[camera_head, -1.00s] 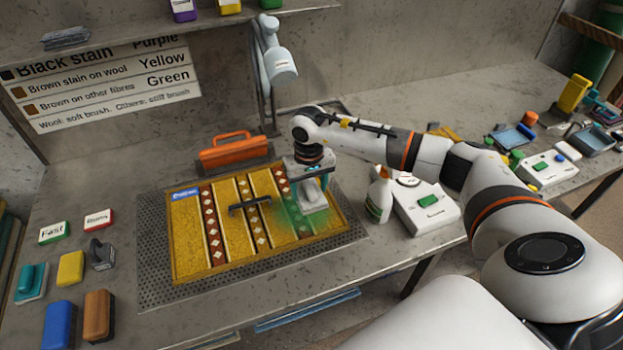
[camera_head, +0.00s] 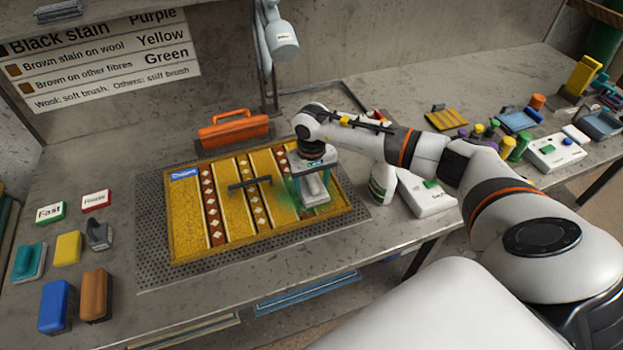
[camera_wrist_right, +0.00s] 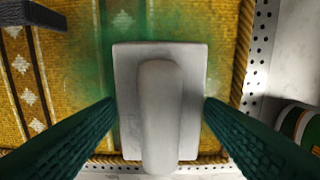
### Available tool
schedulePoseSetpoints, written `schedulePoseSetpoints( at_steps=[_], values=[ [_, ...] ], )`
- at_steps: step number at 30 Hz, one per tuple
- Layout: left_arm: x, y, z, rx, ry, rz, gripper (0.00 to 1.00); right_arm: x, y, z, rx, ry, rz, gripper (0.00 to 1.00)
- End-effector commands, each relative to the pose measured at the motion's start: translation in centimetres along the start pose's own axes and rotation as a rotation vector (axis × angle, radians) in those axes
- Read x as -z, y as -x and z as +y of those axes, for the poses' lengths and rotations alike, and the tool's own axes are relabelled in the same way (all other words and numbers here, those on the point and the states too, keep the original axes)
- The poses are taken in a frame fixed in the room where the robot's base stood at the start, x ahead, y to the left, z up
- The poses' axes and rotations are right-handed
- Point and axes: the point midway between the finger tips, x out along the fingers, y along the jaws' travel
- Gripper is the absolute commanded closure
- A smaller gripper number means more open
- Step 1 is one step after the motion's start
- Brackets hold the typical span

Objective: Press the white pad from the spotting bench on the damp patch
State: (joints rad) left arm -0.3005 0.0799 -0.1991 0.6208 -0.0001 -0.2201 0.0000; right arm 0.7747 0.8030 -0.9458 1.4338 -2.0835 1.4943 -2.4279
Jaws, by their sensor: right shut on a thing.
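My right gripper (camera_head: 312,182) is shut on the handle of the white pad (camera_head: 314,193), at the right part of the rug. In the right wrist view the white pad (camera_wrist_right: 128,80) lies flat-side down between the green fingers (camera_wrist_right: 160,108), over the rug. The damp patch (camera_head: 287,214) is a green-tinted area on the yellow rug (camera_head: 227,232); it shows around the pad, which hides part of it. I cannot tell for sure whether the pad touches the rug. My left gripper is not in view.
A dark handle bar (camera_head: 249,183) lies on the rug. A spray bottle (camera_head: 382,182) and a white box with a green button (camera_head: 428,195) stand close to the right. Brushes and blocks (camera_head: 68,247) sit at left.

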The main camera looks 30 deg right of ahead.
Motion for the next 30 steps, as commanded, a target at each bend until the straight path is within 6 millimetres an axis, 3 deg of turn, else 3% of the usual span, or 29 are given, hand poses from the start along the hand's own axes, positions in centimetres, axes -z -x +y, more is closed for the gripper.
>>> schedulePoseSetpoints(
  at_steps=[30],
  values=[
    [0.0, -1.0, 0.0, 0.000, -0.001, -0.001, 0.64, 0.0, -0.9, 0.0, 0.001, -0.001, -0.001, 0.57]
  ],
)
